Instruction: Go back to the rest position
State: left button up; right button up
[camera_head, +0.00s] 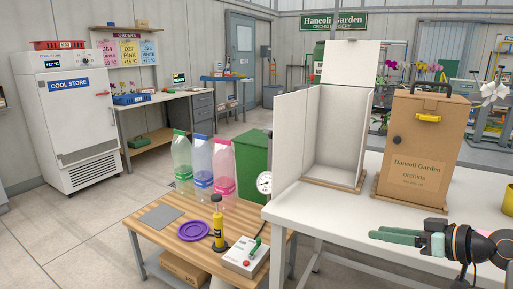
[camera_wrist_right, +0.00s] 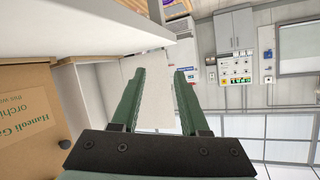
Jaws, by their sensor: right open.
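My right gripper (camera_head: 388,236) reaches in from the right over the white table, green fingers pointing left. In the right wrist view its two green fingers (camera_wrist_right: 160,95) stand apart with nothing between them. In the head view a brown carton (camera_head: 417,140) with a black handle and yellow latch stands on the table behind the gripper, apart from it. The carton also shows at the left of the right wrist view (camera_wrist_right: 30,115). An open white box (camera_head: 340,120) stands left of the carton on a wooden base. My left gripper is out of view.
A white table (camera_head: 330,225) has clear surface left of my right gripper. A yellow container (camera_head: 509,201) is cut off at the right edge. A lower wooden table (camera_head: 160,235) holds clear bottles (camera_head: 202,162), a purple disc (camera_head: 194,231) and a yellow tool (camera_head: 218,230).

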jog(key=s+a+f+m+g+h, duration=0.1)
jog(key=s+a+f+m+h, duration=0.15)
jog(key=f, duration=1.15)
jog(key=s+a+f+h, duration=0.1)
jog(key=s+a+f, duration=0.3)
jog(key=s+f, duration=0.3)
jog(key=s+a+f+h, duration=0.1)
jog(key=s+a+f, duration=0.35)
jog(key=f, duration=0.45)
jog(key=s+a+f, duration=0.3)
jog(key=s+a, duration=0.2)
jog(key=s, duration=0.6)
pick_arm(q)
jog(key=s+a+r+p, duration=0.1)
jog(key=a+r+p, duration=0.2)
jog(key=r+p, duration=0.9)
jog(key=p, duration=0.4)
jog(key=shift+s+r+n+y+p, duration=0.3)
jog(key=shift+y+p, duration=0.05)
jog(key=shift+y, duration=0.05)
pick_arm(e)
jog(key=s+d+r+h, duration=0.1)
jog(key=d+r, duration=0.2)
jog(key=r, duration=0.9)
jog(key=shift+r+h, duration=0.25)
jog(key=shift+h, duration=0.1)
jog(key=shift+g, duration=0.3)
